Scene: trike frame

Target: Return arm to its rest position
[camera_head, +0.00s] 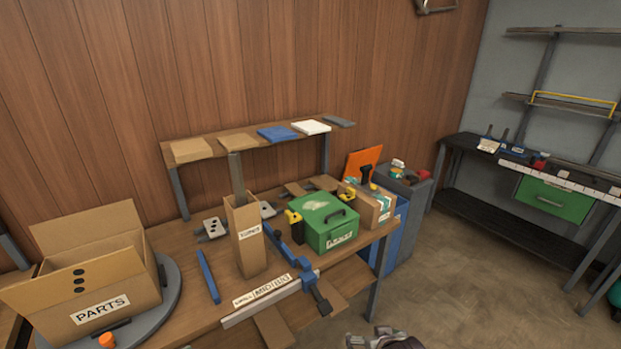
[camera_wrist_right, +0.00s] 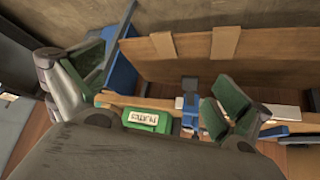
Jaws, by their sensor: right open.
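My right gripper (camera_head: 372,339) shows only in part at the bottom edge of the head view, in front of the workbench (camera_head: 190,316) and apart from it. In the right wrist view its two green-padded fingers are spread wide, with the right gripper (camera_wrist_right: 160,88) open and nothing between them. The bench edge and a green box (camera_wrist_right: 148,119) show beyond the fingers. My left gripper is not in view.
On the bench stand a cardboard PARTS box (camera_head: 95,285), a tall carton (camera_head: 246,240), the green box (camera_head: 325,222) and a blue-ended clamp (camera_head: 270,297). Blue bins (camera_head: 400,225) stand right of the bench. The floor (camera_head: 480,290) to the right is clear.

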